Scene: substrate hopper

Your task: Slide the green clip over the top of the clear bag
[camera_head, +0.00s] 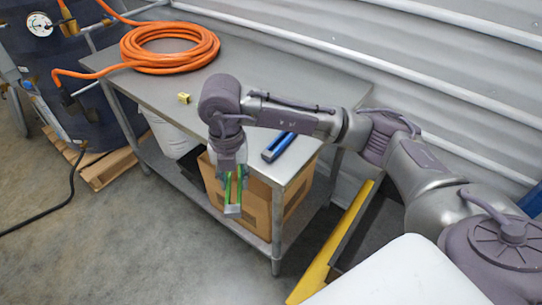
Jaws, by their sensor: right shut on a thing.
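My right gripper (232,192) hangs down at the table's front edge, with its fingers pointing to the floor. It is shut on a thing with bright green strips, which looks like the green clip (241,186). The clip is small in view and partly covered by the fingers, so its full shape is unclear. I cannot make out the clear bag for certain. My left gripper is not in view.
A metal table (185,98) carries an orange hose coil (170,48), a small yellow piece (184,98) and a blue bar (278,147). A cardboard box (262,208) and a white bucket (170,135) are under it. A pallet (110,165) lies at left.

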